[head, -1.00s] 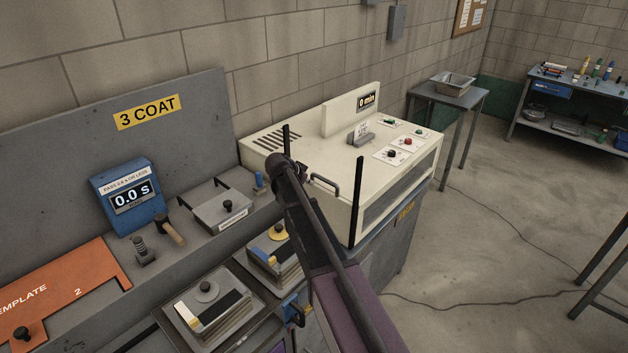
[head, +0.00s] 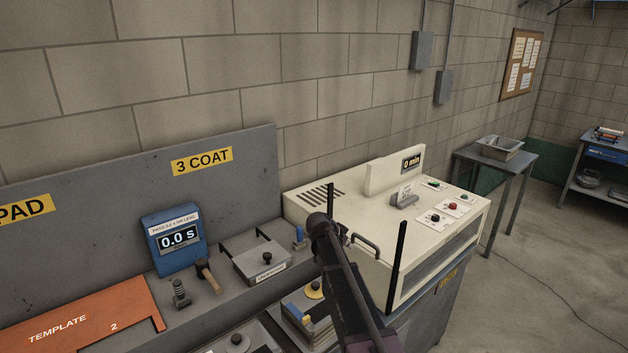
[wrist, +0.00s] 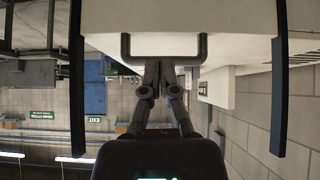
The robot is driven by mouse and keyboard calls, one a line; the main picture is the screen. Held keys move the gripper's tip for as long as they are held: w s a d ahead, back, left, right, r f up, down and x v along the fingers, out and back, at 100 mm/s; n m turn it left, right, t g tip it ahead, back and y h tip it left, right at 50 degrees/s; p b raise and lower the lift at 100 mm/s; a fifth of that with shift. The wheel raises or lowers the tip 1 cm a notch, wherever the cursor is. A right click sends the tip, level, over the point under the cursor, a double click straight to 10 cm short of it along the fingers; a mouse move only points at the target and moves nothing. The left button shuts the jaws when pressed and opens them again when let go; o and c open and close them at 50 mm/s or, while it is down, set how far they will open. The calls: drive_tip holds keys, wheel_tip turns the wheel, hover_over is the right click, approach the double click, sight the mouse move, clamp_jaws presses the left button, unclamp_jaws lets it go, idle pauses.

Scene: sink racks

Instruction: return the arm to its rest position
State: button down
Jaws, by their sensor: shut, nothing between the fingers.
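My arm (head: 345,280) reaches up from the bottom of the head view in front of a cream bench unit (head: 320,208). In the wrist view my gripper (wrist: 160,70) has its two dark fingers close together, with nothing held. The fingertips lie by the unit's dark bar handle (wrist: 190,60). I cannot tell whether they touch it. The handle also shows in the head view (head: 368,243), just right of my arm's end. The fingers are not clear in the head view.
Two black upright posts (head: 397,262) flank the unit's front. A side table with a metal tray (head: 500,147) stands right, beside open floor.

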drive_tip(key=s+f+n+g+y+b, duration=0.1)
drive_tip(key=s+f+n+y+b, duration=0.1)
drive_tip(key=s, duration=0.8)
drive_tip(key=s+f+n+g+y+b, duration=0.2)
drive_tip(key=s+f+n, duration=0.3)
drive_tip(key=s, duration=0.6)
drive_tip(key=s+f+n+g+y+b, duration=0.2)
drive_tip(key=s+f, duration=0.4)
drive_tip(key=s, duration=0.5)
drive_tip(key=shift+n+y+b, duration=0.5)
drive_tip(key=shift+n+b, duration=0.2)
drive_tip(key=shift+b, duration=0.15)
